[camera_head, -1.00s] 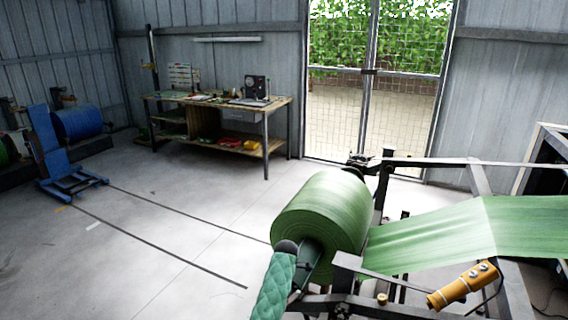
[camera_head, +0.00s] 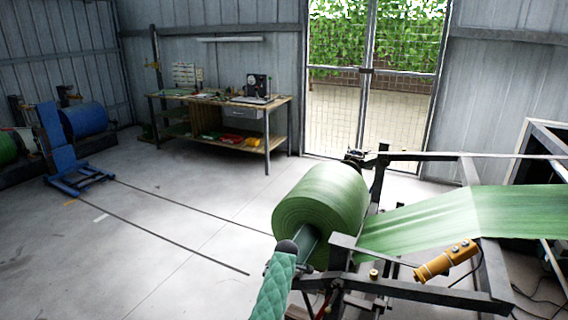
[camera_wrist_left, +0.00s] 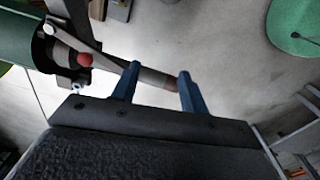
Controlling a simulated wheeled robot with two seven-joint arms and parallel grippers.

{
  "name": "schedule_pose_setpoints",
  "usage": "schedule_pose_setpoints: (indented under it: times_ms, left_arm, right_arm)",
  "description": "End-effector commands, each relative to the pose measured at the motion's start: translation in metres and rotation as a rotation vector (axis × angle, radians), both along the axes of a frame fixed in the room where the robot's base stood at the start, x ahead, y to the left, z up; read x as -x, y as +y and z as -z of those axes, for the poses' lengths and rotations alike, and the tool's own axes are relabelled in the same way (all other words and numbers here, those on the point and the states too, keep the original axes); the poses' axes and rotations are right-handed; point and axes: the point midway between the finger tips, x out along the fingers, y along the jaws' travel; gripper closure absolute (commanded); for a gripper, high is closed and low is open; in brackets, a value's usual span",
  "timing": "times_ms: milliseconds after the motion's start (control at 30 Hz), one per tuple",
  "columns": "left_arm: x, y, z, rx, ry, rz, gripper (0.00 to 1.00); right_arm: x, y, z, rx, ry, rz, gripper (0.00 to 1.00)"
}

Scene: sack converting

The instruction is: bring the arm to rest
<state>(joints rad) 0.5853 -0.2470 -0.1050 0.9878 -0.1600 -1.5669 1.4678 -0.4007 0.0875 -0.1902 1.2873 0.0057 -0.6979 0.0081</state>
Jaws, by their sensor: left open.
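My left gripper (camera_wrist_left: 155,82) shows in the left wrist view with its two blue fingers apart. A grey-brown bar passes behind the gap between them; I cannot tell how far off it is, and nothing is clearly held. A lever with a red knob (camera_wrist_left: 85,60) is left of the fingers, apart from them. Neither gripper shows in the head view, and my right gripper is in no view. In the head view a large green roll (camera_head: 318,208) sits at the machine, with a green web (camera_head: 430,222) running off to the right.
A dark metal frame (camera_head: 430,293) carries a yellow control pendant (camera_head: 446,260). A green quilted cylinder (camera_head: 273,295) is in front of the roll. A workbench (camera_head: 218,101) stands at the back wall, a blue stand (camera_head: 62,158) at the left.

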Motion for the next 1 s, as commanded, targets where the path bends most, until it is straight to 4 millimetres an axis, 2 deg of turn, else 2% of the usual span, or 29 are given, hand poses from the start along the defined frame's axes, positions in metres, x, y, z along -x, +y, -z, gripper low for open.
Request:
schedule_pose_setpoints:
  times_ms: [167,367,567,700,767,867,1000]
  left_arm:
    - [-0.009,-0.003,-0.001,0.006,-0.047,0.144,0.56]
    - [-0.029,-0.009,-0.010,0.010,-0.156,0.383,0.56]
    - [-0.063,-0.019,-0.043,-0.031,-0.359,0.698,0.56]
    - [-0.086,-0.015,-0.070,-0.096,-0.492,0.868,0.56]
    - [-0.092,-0.011,-0.077,-0.131,-0.541,0.930,0.56]
    - [-0.094,0.000,-0.078,-0.191,-0.608,1.029,0.56]
    - [-0.080,0.021,-0.055,-0.282,-0.673,1.159,0.56]
  right_arm:
    - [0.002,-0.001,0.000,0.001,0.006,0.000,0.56]
    - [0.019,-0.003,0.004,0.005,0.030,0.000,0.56]
    - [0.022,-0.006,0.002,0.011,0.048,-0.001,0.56]
    - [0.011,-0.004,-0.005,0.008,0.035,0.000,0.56]
    - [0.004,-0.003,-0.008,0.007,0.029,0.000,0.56]
    - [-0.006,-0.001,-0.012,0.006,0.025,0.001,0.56]
    - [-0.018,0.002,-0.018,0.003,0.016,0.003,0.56]
